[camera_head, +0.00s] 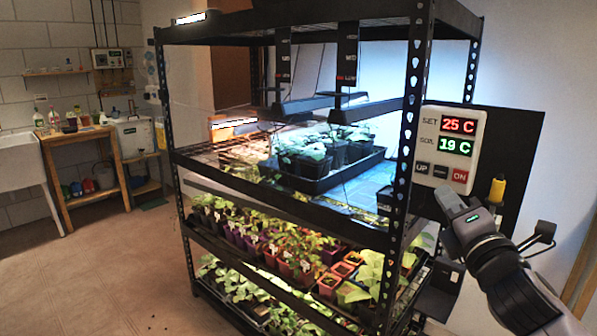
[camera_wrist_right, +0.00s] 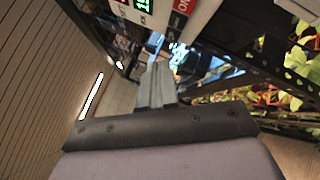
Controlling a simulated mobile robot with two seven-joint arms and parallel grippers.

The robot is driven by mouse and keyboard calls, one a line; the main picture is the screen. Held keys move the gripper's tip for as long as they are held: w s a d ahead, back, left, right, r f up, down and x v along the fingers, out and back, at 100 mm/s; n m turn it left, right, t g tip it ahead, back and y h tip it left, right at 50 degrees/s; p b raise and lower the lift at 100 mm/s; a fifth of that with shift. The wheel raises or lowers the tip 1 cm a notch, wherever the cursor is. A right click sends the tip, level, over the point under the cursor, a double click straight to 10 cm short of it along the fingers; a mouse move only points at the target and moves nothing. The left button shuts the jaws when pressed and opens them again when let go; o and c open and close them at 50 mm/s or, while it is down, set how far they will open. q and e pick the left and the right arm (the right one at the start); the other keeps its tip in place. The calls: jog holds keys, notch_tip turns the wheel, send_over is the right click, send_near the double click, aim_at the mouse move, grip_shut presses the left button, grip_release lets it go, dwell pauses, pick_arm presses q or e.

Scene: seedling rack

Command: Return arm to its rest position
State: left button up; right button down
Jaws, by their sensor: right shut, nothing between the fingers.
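My right gripper (camera_head: 447,198) is shut and empty, just below the white controller box (camera_head: 429,148). My right arm reaches in from the lower right. In the right wrist view the closed fingers (camera_wrist_right: 158,70) point up toward the controller's lower edge (camera_wrist_right: 191,21). The controller's displays read SET 25 C in red and SOIL 19 C in green. Below them are two dark buttons, one marked UP, and a red button (camera_head: 460,176) marked ON. I cannot tell whether the fingertips touch anything. My left gripper is not in view.
The black seedling rack (camera_head: 412,100) stands left of the gripper, with plant trays on several shelves. A dark panel (camera_head: 513,160) backs the controller. A yellow-handled item (camera_head: 497,190) is close to my right wrist. The floor (camera_head: 100,270) at left is open.

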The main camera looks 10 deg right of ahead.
jog(key=s+a+f+m+g+y, duration=0.1)
jog(key=s+a+f+m+g, duration=0.2)
jog(key=f, duration=0.8)
jog(key=s+a+f+m+g+y, duration=0.1)
jog(key=s+a+f+m+g, duration=0.15)
jog(key=s+f+m, duration=0.6)
jog(key=a+f+m+g+y, duration=0.1)
jog(key=a+f+m+g, duration=0.15)
jog(key=f, duration=1.15)
jog(key=s+a+f+m+g+y, duration=0.1)
jog(key=s+a+f+m+g, duration=0.1)
jog(key=s+a+f+m, duration=0.2)
jog(key=s+f+m, duration=0.3)
jog(key=s+f, duration=0.2)
jog(key=s, duration=0.3)
jog(key=shift+a+f, duration=0.15)
jog(key=shift+f, duration=0.2)
